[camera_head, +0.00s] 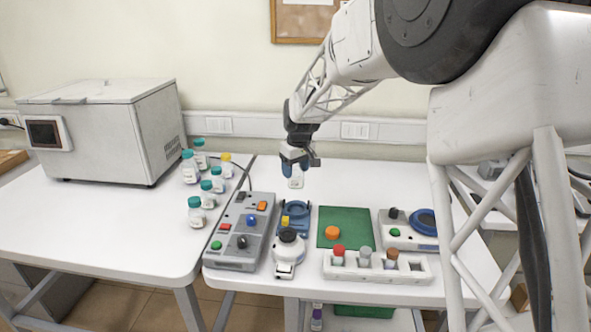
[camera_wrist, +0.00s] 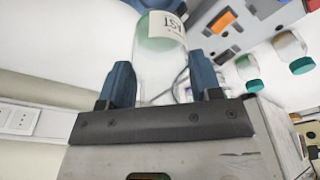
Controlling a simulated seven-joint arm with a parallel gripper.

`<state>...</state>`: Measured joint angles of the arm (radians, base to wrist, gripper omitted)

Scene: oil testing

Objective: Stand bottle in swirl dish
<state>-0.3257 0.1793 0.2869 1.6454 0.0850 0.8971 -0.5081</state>
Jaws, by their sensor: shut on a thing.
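My gripper (camera_head: 291,166) is shut on a clear bottle (camera_head: 297,182) with a white label and holds it in the air over the back of the right table. In the wrist view the bottle (camera_wrist: 160,60) sits between the two blue fingers of my gripper (camera_wrist: 162,85). A blue device with a round ring (camera_head: 296,208) stands below and a little in front of the bottle, apart from it. A white device with a blue round dish (camera_head: 423,221) stands farther right. I cannot tell which of these is the swirl dish.
A grey control box (camera_head: 240,232) with coloured buttons is left of the blue device. A round-topped white device (camera_head: 288,250), a green mat (camera_head: 345,228) and a white rack (camera_head: 377,268) stand nearby. Several capped bottles (camera_head: 196,214) and a large grey machine (camera_head: 105,130) occupy the left table.

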